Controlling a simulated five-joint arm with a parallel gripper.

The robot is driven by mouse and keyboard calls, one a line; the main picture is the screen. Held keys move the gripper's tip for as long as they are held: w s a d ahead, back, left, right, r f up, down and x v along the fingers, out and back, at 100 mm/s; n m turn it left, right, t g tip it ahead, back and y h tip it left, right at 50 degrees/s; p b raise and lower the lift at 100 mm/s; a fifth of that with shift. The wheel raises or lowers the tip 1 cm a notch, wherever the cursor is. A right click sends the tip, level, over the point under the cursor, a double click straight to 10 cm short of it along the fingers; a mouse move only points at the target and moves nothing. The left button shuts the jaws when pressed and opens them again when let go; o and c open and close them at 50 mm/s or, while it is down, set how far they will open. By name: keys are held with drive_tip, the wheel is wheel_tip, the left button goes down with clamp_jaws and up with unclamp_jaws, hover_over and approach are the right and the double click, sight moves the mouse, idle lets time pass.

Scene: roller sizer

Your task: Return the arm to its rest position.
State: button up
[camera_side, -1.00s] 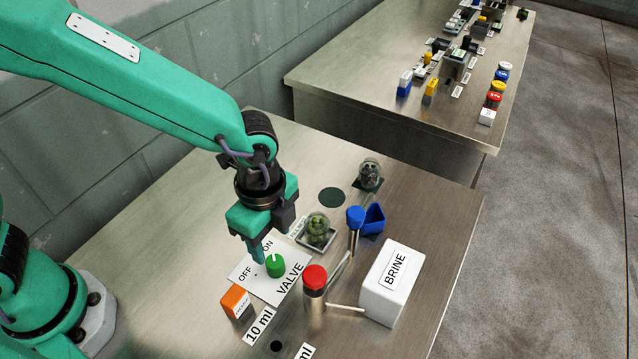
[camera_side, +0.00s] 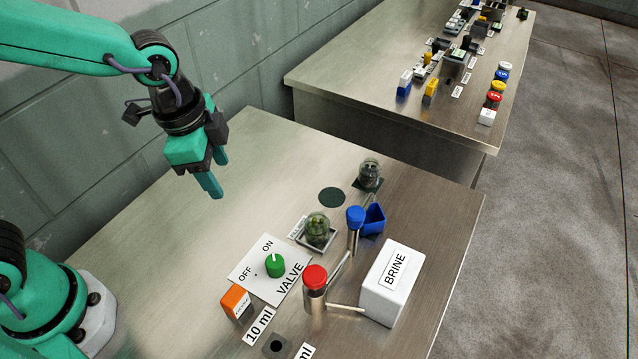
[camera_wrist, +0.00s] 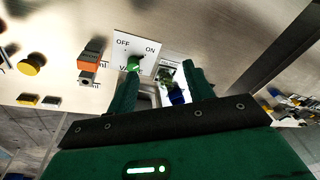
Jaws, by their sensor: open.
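My gripper (camera_side: 215,172) is open and empty. In the side view it hangs in the air above the back left part of the steel table (camera_side: 150,240), clear of everything on it. Its two green fingers also show in the wrist view (camera_wrist: 163,88). The green valve knob (camera_side: 275,265) sits on the white VALVE plate marked OFF and ON, below and to the right of my gripper. The knob and plate also show in the wrist view, beyond the fingers.
An orange block (camera_side: 236,302), a red-capped cylinder (camera_side: 315,288), a blue-capped cylinder (camera_side: 354,230), a white BRINE box (camera_side: 391,283) and two glass jars (camera_side: 318,229) stand on the table. A grey block wall (camera_side: 230,70) runs behind. The table's back left is bare.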

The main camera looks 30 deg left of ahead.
drive_tip(key=s+a+r+n+t, duration=0.2)
drive_tip(key=s+a+r+n, duration=0.1)
drive_tip(key=a+n, duration=0.2)
drive_tip(key=s+a+r+n+t, duration=0.1)
drive_tip(key=s+a+r+n, duration=0.3)
drive_tip(key=a, duration=0.5)
drive_tip(key=shift+s+a+n+t+y, duration=0.25)
drive_tip(key=shift+n+t+y, duration=0.15)
drive_tip(key=shift+n, duration=0.8)
